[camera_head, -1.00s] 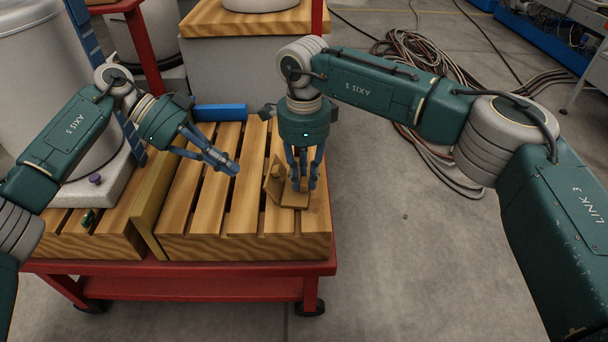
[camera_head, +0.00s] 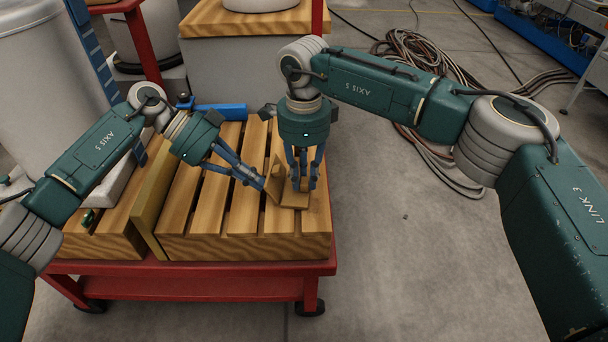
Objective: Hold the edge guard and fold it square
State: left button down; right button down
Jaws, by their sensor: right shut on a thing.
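The edge guard is a tan folded piece on the slatted wooden pallet. Its flap (camera_head: 274,184) stands tilted up at the left, and its other leg (camera_head: 294,203) lies flat on the slats. My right gripper (camera_head: 302,186) points straight down and is shut on the edge guard at its flat leg; the fingers partly hide it. My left gripper (camera_head: 261,185) comes in from the left with its fingertips close together and nothing visible between them. The tips are at the outer left side of the flap; I cannot tell whether they touch it.
The pallet (camera_head: 200,243) sits on a red cart (camera_head: 200,288). A blue block (camera_head: 220,110) lies at the pallet's back. A pale tank (camera_head: 35,90) stands at the left. Cables (camera_head: 425,70) lie on the floor at the right.

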pick_arm(q)
jog(key=shift+d+r, duration=0.25)
jog(key=shift+r, duration=0.1)
jog(key=shift+d+r, duration=0.25)
jog(key=shift+d, duration=0.1)
jog(key=shift+s+d+r, duration=0.1)
jog(key=shift+d, duration=0.05)
dwell(0.3)
jog(key=shift+a+f+v, duration=0.15)
jog(key=shift+f+v, duration=0.05)
jog(key=shift+v, duration=0.9)
jog(key=shift+a+f+v, duration=0.15)
jog(key=shift+v, duration=0.9)
jog(key=shift+a+f+v, duration=0.2)
jog(key=shift+v, duration=0.9)
pick_arm(e)
jog(key=c, duration=1.5)
grip_release()
jog(key=shift+o, duration=0.2)
